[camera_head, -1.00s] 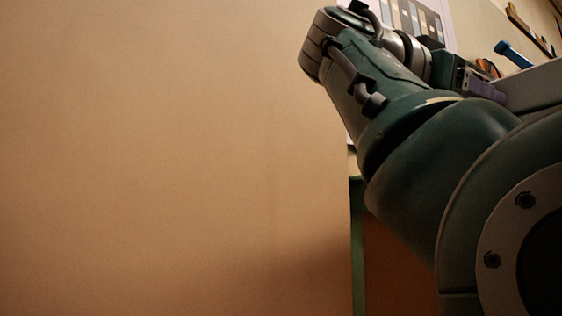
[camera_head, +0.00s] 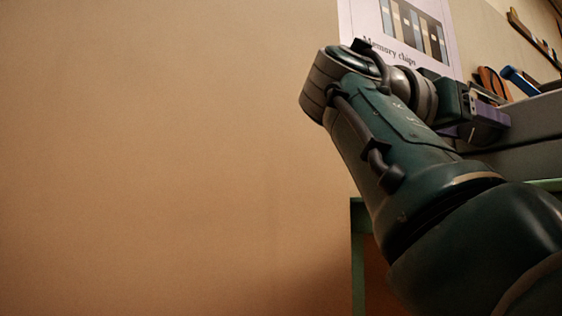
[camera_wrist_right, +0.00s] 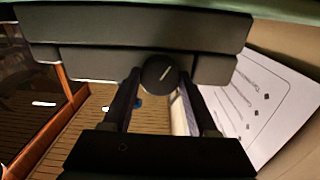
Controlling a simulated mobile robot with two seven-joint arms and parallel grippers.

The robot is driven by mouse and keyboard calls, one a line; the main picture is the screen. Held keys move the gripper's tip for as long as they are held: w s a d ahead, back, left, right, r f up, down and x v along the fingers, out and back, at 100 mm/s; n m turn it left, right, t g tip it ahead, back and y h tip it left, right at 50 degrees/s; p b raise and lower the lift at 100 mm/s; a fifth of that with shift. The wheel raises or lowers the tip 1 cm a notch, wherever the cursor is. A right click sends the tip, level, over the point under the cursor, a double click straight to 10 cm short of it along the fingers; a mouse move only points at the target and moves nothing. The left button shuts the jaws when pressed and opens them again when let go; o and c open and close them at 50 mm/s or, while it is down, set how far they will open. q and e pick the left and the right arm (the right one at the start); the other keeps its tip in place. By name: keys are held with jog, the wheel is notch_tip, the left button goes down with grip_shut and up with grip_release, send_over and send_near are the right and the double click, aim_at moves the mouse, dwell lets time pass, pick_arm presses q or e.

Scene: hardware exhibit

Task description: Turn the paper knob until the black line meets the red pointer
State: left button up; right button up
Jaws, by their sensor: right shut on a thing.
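A dark round knob (camera_wrist_right: 160,73) with a short pale slanted line on its face shows in the right wrist view, against a dark stepped machine body (camera_wrist_right: 95,65). My right gripper (camera_wrist_right: 159,82) has one finger on each side of the knob and is shut on it. In the head view my right gripper (camera_head: 487,120) is at the left end of a grey machine (camera_head: 535,118), and the knob cannot be made out there. I see no red pointer and no black line in these frames. My left gripper is not in view.
A white "Memory chips" poster (camera_head: 410,35) hangs on the beige wall behind my right arm. A blue-handled thing (camera_head: 520,80) is at the upper right, behind the machine. A green table frame (camera_head: 358,250) stands below. A printed white sheet (camera_wrist_right: 255,100) is right in the wrist view.

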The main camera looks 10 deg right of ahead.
jog(key=n+p, duration=0.6)
jog(key=p, duration=0.1)
jog(key=n+p, duration=0.3)
jog(key=p, duration=0.1)
jog(key=shift+r, duration=0.25)
jog(key=shift+f+n+p, duration=0.3)
jog(key=shift+n+p, duration=1.1)
jog(key=shift+p, duration=0.15)
jog(key=o, duration=1.4)
jog(key=shift+r, duration=0.1)
